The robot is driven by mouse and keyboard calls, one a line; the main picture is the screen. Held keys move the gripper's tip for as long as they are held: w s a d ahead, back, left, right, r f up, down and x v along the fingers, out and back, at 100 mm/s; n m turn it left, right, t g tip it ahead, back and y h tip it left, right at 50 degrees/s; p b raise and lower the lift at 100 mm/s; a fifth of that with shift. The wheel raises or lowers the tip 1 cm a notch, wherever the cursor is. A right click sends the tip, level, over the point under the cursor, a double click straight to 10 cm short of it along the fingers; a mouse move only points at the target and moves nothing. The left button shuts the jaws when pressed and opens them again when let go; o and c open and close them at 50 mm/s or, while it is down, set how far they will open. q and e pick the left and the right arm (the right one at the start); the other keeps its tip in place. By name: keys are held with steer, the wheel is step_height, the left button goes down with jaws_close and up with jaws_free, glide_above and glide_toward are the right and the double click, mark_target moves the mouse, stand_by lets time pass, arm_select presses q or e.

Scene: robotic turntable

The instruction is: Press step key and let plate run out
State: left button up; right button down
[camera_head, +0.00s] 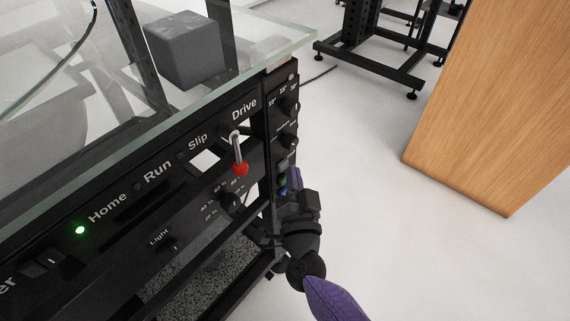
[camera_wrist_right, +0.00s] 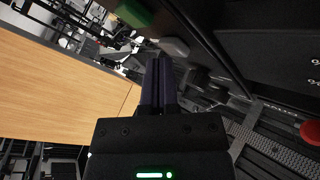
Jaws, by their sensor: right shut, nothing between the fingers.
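The black control panel (camera_head: 150,190) carries the labels Home, Run, Slip and Drive. A green lamp (camera_head: 80,230) is lit beside Home. On the panel's right side section, a green key (camera_head: 282,181) shows partly behind my right gripper (camera_head: 294,180). In the right wrist view a green key (camera_wrist_right: 133,13) and a grey key (camera_wrist_right: 174,46) lie beyond the fingertips. My right gripper is shut and empty, its purple fingers (camera_wrist_right: 160,82) together and close to the keys; contact cannot be told. A glass top (camera_head: 270,45) bears a grey cube (camera_head: 183,48). My left gripper is out of view.
A red-tipped lever (camera_head: 240,169) sticks out below Drive, left of my right gripper. Knobs (camera_head: 289,104) sit above the keys. A wooden block or cabinet (camera_head: 490,100) stands at right, with open pale floor (camera_head: 380,190) between.

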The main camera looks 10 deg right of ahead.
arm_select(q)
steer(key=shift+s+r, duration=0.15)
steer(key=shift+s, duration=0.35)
arm_select(e)
steer(key=shift+w+a, duration=0.25)
steer(key=shift+w, duration=0.05)
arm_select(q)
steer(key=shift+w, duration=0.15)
arm_select(e)
steer(key=shift+s+d, duration=0.25)
steer(key=shift+s, duration=0.05)
arm_select(q)
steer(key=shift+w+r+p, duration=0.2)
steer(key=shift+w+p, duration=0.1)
steer(key=shift+p, duration=0.05)
arm_select(e)
steer(key=shift+s+d, duration=0.3)
steer(key=shift+s, duration=0.1)
arm_select(q)
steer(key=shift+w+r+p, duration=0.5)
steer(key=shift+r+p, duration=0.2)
steer(key=shift+p, duration=0.15)
arm_select(e)
steer(key=shift+s+d, duration=0.8)
steer(key=shift+s, duration=0.2)
steer(key=shift+s+d, duration=0.75)
steer(key=shift+s, duration=0.2)
